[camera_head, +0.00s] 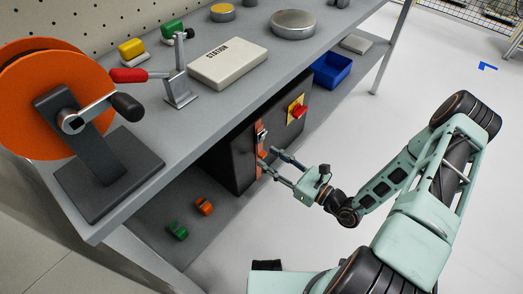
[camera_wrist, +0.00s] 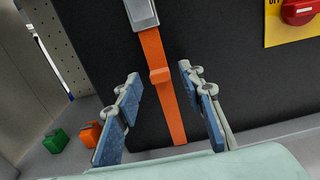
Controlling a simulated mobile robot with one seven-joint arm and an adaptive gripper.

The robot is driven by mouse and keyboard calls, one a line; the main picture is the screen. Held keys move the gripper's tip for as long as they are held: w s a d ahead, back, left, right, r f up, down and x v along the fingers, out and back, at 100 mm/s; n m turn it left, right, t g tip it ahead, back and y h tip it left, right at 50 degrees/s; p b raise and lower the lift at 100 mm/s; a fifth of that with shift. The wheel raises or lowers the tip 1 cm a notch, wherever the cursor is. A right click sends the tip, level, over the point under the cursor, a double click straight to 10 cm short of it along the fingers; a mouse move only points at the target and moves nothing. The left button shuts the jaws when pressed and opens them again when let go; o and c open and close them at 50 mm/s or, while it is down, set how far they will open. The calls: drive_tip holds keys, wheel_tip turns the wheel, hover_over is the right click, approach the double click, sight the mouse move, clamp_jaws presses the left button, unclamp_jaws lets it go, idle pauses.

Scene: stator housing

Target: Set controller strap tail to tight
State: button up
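The controller is a dark box (camera_head: 230,160) on the lower shelf under the bench; its black face (camera_wrist: 225,60) fills much of the wrist view. An orange strap (camera_wrist: 172,112) runs down that face from a grey metal buckle (camera_wrist: 141,12). A small orange tab (camera_wrist: 159,76) sticks out from the strap below the buckle. In the head view the buckle (camera_head: 261,135) is near the strap's top. My gripper (camera_head: 268,162) points at the strap. In the wrist view its blue-padded fingers (camera_wrist: 160,110) are apart, one on each side of the strap, with nothing held between them.
A red knob on a yellow plate (camera_head: 297,110) is on the controller's face, right of the strap. Orange (camera_head: 204,206) and green (camera_head: 177,231) small parts lie on the lower shelf (camera_head: 225,205). The bench top (camera_head: 225,105) overhangs the controller. The floor to the right is open.

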drive_tip(key=shift+x, duration=0.95)
drive_tip(key=shift+c, duration=0.6)
clamp_jaws()
